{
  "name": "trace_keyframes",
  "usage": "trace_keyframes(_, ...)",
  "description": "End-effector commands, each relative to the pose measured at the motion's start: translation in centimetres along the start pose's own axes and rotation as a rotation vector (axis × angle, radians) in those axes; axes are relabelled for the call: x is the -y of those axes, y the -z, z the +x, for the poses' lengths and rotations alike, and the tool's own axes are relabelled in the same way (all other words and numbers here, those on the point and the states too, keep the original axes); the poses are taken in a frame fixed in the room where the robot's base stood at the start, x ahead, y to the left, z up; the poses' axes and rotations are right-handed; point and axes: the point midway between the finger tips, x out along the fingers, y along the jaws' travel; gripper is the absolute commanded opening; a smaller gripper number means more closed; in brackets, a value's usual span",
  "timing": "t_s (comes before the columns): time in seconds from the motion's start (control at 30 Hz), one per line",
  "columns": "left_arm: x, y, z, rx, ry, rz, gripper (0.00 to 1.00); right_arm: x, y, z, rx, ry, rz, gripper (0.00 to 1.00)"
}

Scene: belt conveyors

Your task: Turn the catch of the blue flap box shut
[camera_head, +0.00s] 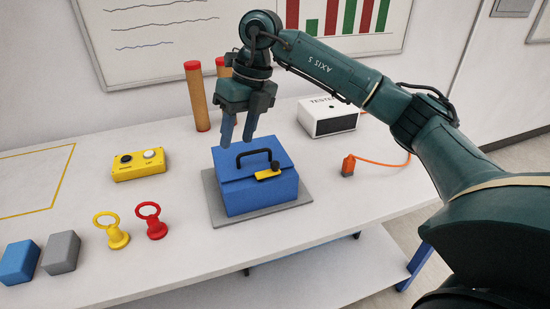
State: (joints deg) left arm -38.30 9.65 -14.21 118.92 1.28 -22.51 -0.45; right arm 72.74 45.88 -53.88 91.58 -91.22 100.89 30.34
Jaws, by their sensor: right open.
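The blue flap box (262,193) stands on a grey plate (218,208) in the middle of the table, with its lid down. A black handle arches over the lid. The yellow catch (268,174) with a black knob sits at the front upper edge, right of the middle; I cannot tell whether it is fastened. My right gripper (238,135) is open and empty, pointing down above the back left part of the box, apart from the handle and catch. My left gripper is not in view.
A yellow button box (139,165), a yellow ring piece (115,234), a red ring piece (153,222) and two blocks stand left. Red-topped posts (197,98) stand behind. A white device (328,116) and orange connector (348,166) are right. The front table area is clear.

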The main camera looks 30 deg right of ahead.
Motion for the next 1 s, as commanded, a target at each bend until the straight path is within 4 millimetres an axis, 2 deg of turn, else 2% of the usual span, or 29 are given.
trace_keyframes(0.03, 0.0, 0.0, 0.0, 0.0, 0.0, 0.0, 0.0, 2.1, 0.3, -1.8, -0.016, 0.087, 0.044, 0.41)
trace_keyframes(0.1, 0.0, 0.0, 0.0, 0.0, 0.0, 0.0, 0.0, 4.3, 0.9, -3.5, -0.045, 0.18, 0.095, 0.41)
trace_keyframes(0.2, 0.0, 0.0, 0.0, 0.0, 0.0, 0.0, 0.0, 6.1, 1.6, -5.0, -0.07, 0.254, 0.144, 0.41)
trace_keyframes(0.3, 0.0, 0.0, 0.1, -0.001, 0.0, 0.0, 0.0, 6.8, 2.0, -4.9, -0.082, 0.278, 0.161, 0.41)
trace_keyframes(0.47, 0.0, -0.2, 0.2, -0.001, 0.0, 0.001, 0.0, 7.4, 2.3, -2.6, -0.086, 0.277, 0.159, 0.41)
trace_keyframes(0.8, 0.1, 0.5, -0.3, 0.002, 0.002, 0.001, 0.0, 9.1, 3.0, 4.0, -0.085, 0.275, 0.157, 0.41)
trace_keyframes(1.0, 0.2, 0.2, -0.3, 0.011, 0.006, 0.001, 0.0, 9.8, 3.1, 6.4, -0.082, 0.274, 0.156, 0.41)
